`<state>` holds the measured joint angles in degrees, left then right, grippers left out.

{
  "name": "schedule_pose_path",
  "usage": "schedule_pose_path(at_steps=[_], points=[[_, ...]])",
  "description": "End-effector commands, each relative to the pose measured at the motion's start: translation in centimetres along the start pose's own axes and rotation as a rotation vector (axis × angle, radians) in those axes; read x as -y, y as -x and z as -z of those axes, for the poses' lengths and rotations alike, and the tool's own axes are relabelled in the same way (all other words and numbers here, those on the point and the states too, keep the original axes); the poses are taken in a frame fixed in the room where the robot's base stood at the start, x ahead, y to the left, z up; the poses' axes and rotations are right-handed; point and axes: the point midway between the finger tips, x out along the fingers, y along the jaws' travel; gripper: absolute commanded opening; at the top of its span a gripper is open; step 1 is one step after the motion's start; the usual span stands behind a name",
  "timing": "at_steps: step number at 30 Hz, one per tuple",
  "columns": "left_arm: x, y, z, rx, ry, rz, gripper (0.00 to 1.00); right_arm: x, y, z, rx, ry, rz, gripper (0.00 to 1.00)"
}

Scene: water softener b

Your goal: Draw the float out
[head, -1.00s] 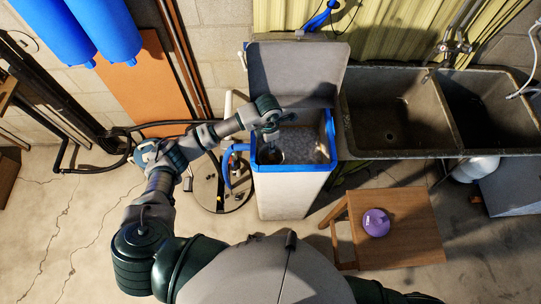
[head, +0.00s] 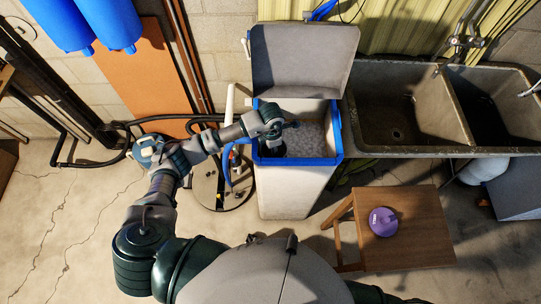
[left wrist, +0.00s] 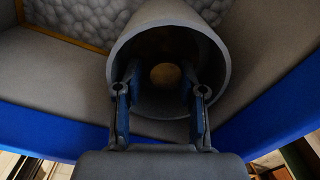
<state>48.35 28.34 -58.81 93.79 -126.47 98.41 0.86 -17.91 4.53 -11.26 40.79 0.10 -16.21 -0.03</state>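The open softener tank (head: 296,190) has a blue rim, and pale grainy salt (head: 308,140) lies inside. A grey round tube (left wrist: 205,45) stands in a corner of the tank, its mouth facing the left wrist camera. A tan disc (left wrist: 165,76) shows deep in the tube; I cannot tell if it is the float or the bottom. My left gripper (head: 277,132) is over the tube in the head view. In the left wrist view, its fingers (left wrist: 161,108) are apart at the tube's mouth, with nothing seen held between them. My right gripper is out of view.
The tank's grey lid (head: 303,60) stands raised behind it. A stone double sink (head: 400,110) is close on the right. A wooden stool (head: 415,230) with a purple round object (head: 383,222) stands at front right. A blue hose (head: 229,165) hangs at the tank's left.

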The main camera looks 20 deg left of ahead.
Motion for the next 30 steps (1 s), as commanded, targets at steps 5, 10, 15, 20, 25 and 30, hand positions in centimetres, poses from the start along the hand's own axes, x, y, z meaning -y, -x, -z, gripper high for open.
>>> schedule_pose_path(at_steps=[5,10,15,20,25,30], points=[[0.2,0.16,-0.29,-0.001,-0.001,-0.002,0.25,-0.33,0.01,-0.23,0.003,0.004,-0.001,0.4],[0.06,0.09,-0.09,0.002,-0.001,0.001,0.0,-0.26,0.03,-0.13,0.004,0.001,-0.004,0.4],[0.03,0.16,-0.01,0.004,-0.002,0.003,0.0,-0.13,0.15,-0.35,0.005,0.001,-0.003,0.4],[0.01,0.55,-0.02,0.003,-0.002,0.001,0.0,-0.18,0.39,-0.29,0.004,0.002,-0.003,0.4],[-0.06,0.78,0.03,0.0,0.0,-0.001,0.0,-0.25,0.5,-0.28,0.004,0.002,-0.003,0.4],[-0.08,0.75,0.04,0.0,0.001,-0.001,0.0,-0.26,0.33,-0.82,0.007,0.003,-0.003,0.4]])
